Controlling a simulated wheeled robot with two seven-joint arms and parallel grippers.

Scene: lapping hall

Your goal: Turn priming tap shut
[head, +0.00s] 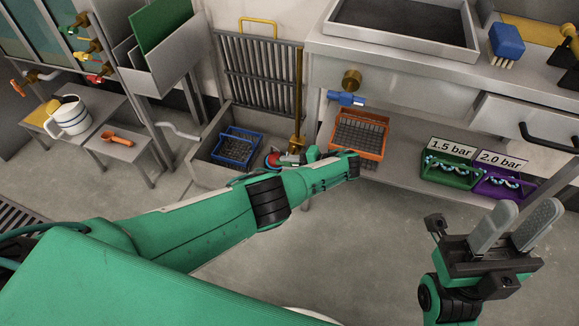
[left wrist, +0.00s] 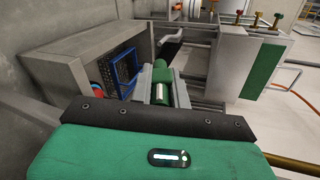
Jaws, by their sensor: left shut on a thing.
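My left gripper (head: 289,159) reaches down at the near rim of the grey basin, partly hidden by my own arm. In the left wrist view its grey fingers (left wrist: 161,88) are shut on a green cylindrical piece (left wrist: 163,76) with a pale band. I cannot tell whether this piece is the priming tap's handle. A brass pipe (head: 298,95) stands upright at the basin's right end, with a brass fitting low down, close to my left gripper. My right gripper (head: 515,226) is open and empty above the floor at the right.
A blue crate (head: 237,146) sits in the basin (head: 205,167), with a small red and blue thing (head: 271,159) beside it. An orange crate (head: 359,134), a green tray (head: 449,173) and a purple tray (head: 500,184) stand on the low shelf to the right. Front floor is clear.

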